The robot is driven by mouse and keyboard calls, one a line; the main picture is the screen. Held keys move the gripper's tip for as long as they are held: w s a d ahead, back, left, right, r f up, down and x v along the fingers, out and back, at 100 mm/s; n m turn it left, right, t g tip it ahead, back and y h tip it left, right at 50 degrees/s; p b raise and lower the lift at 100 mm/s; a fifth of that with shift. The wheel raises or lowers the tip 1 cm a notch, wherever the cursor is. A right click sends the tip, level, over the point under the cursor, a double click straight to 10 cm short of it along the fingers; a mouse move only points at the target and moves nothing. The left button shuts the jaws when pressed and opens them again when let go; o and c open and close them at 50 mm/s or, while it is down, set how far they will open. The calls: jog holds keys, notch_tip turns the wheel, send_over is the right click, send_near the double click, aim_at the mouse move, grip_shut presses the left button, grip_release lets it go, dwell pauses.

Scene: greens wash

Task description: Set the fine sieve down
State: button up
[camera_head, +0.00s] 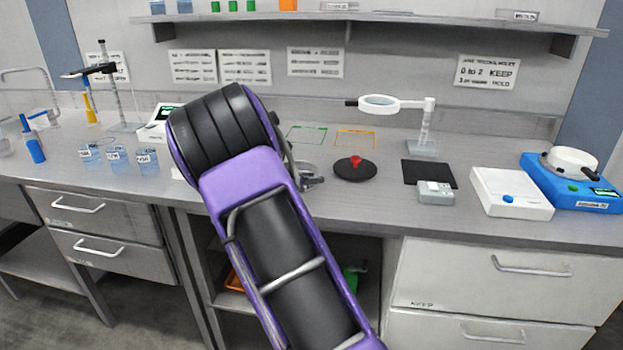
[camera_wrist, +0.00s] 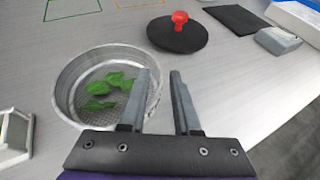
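The fine sieve (camera_wrist: 72,88) is a round metal ring with a mesh floor, left of centre in the wrist view. Several green leaves (camera_wrist: 105,88) lie in it. It looks level and appears to rest on the grey bench. My gripper (camera_wrist: 160,76) has its two fingers apart. The left finger overlaps the sieve's right side, and the right finger is outside it. The right rim shows in the gap between them, with bare bench beside it. I cannot tell whether the left finger touches the wall. In the head view my arm hides most of the sieve.
A black disc with a red knob (camera_head: 355,169) lies right of the sieve. Green (camera_head: 307,135) and orange (camera_head: 355,138) outlines mark the bench behind. A black mat (camera_head: 429,172), small grey box (camera_head: 436,193) and magnifier stand (camera_head: 424,146) are farther right. Beakers (camera_head: 118,158) stand left.

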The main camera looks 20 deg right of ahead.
jog(key=shift+a+r, duration=0.15)
jog(key=shift+r, duration=0.1)
jog(key=p+v, duration=0.1)
jog(key=v, duration=1)
jog(key=shift+s+a, duration=0.25)
jog(key=shift+s, duration=0.05)
jog(key=shift+r, duration=0.1)
